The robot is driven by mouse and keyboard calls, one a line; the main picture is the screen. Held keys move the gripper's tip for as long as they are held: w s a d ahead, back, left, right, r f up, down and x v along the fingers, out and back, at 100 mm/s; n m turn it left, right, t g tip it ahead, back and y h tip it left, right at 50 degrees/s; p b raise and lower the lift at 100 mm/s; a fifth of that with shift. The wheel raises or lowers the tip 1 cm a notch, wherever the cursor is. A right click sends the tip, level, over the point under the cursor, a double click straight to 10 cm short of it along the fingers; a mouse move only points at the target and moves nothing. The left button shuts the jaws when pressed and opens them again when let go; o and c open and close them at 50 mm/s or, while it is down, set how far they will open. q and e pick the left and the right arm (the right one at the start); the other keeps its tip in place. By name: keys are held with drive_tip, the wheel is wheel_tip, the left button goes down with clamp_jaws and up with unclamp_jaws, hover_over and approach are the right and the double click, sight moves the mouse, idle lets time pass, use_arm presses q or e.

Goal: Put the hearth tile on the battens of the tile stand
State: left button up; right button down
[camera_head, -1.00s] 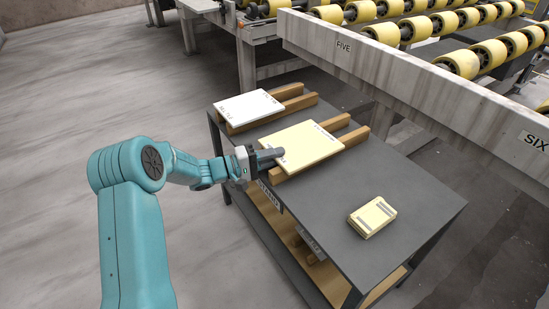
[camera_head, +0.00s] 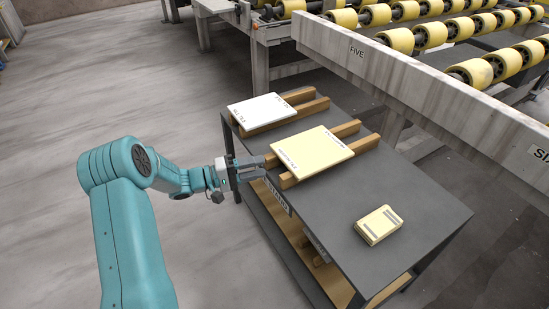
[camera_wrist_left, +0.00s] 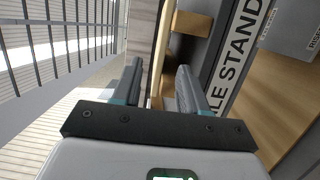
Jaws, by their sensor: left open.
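A cream tile (camera_head: 312,150), which I take as the hearth tile, lies flat across two wooden battens (camera_head: 289,181) on the dark grey stand (camera_head: 300,215). Its printed lettering is too small to read. My left gripper (camera_head: 260,166) is open and empty, just left of the tile's near left edge and apart from it. In the left wrist view the two open fingers (camera_wrist_left: 160,68) have nothing held between them. The words "TILE STAND" (camera_wrist_left: 240,52) show on the stand's side there. My right gripper is not in view.
A white tile (camera_head: 262,109) lies on another pair of battens at the stand's far end. A small cream block with grey strips (camera_head: 379,224) sits on the near right of the top. Conveyors with yellow rollers (camera_head: 430,35) stand behind.

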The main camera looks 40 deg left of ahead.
use_arm(q)
drive_tip(key=v, duration=0.3)
drive_tip(key=shift+s+a, duration=0.1)
idle(0.5)
